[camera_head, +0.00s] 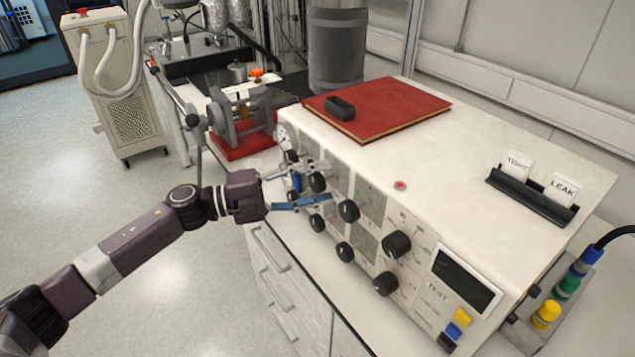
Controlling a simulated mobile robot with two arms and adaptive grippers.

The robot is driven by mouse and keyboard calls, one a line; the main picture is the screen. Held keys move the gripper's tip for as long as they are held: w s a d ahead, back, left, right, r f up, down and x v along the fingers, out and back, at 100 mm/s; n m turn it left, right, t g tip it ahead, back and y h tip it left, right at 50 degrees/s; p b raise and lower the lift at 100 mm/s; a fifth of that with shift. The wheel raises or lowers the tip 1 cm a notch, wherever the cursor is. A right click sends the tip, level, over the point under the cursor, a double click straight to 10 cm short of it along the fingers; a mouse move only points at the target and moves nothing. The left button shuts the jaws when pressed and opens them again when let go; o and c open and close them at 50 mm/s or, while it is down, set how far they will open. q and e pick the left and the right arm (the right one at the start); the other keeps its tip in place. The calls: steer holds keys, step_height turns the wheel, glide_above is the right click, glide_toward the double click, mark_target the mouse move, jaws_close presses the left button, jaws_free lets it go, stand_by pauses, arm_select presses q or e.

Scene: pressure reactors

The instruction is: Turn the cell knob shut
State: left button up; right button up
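A white control box (515,215) stands on the bench, with several black knobs on its sloped front. The labels are too small to read, so I cannot tell which is the cell knob. My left gripper (325,182) reaches in from the left to the left part of this panel. Its two blue-tipped fingers are spread apart, one above and one below a black knob (317,183). I cannot tell whether they touch it. Other knobs sit lower (317,222) and to the right (348,210), with larger ones (397,244) further right. My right gripper is out of view.
A red book (400,105) with a small black block (340,107) lies on the box. A black holder (530,195) carries "TIGHT" and "LEAK" cards. A clamp device on a red base (235,148) stands behind my gripper. Drawers (275,270) are below; the floor at left is clear.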

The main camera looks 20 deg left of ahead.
arm_select(q)
steer(key=v, duration=1.2)
stand_by(0.4)
